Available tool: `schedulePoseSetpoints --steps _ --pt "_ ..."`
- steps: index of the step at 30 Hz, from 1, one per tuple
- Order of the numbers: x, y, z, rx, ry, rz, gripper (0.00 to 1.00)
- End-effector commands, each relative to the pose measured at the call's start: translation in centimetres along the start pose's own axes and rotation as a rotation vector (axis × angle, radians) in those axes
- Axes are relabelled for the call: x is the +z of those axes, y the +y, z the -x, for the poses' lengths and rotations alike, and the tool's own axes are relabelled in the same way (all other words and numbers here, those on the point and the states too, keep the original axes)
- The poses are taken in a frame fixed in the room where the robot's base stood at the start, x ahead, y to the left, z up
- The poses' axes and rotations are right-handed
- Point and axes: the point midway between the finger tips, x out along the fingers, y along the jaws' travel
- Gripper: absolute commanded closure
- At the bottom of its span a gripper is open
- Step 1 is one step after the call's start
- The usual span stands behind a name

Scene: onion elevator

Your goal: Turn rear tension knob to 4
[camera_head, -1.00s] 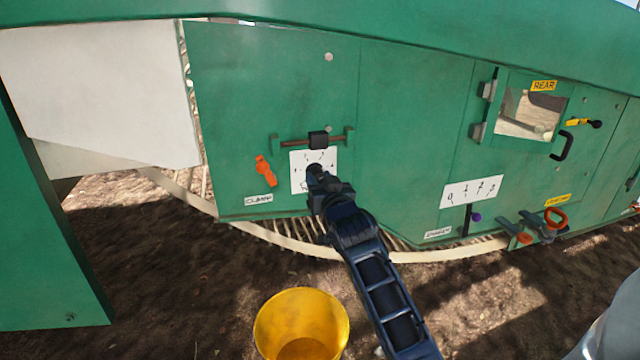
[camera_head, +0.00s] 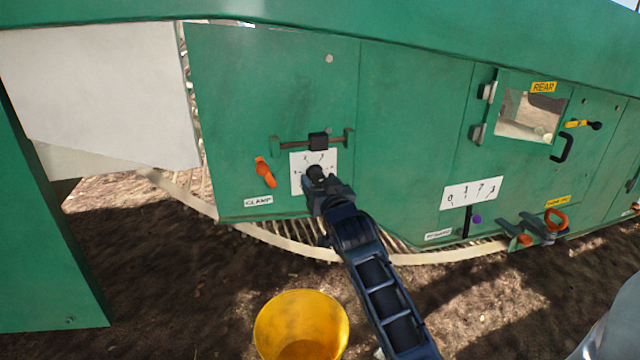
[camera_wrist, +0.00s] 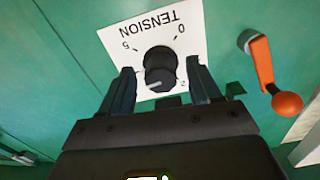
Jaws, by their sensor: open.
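The black tension knob (camera_wrist: 160,66) sits on a white dial plate (camera_wrist: 120,40) marked TENSION, upside down in the wrist view. A 5 and a 0 show on the plate; other numbers are partly hidden. A light pointer line shows on the knob's face, on the side toward my gripper. My gripper (camera_wrist: 164,84) is open, one finger on each side of the knob; I cannot tell whether they touch it. In the head view my gripper (camera_head: 316,174) is in front of the dial plate (camera_head: 299,181) and covers most of the knob.
An orange clamp lever (camera_head: 265,172) is left of the dial and also shows in the wrist view (camera_wrist: 265,72). A black block on a rod (camera_head: 318,141) is just above. A yellow bucket (camera_head: 301,325) stands below. A numbered scale (camera_head: 471,193) is to the right.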

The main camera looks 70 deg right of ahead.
Motion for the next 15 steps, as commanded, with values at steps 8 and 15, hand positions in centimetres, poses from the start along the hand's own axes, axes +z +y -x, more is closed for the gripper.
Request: schedulePoseSetpoints --steps 8,15 --pt "0.0 0.0 2.6 -0.001 -0.001 0.002 0.37" --pt "0.1 0.1 6.2 0.001 -0.002 0.002 0.37"
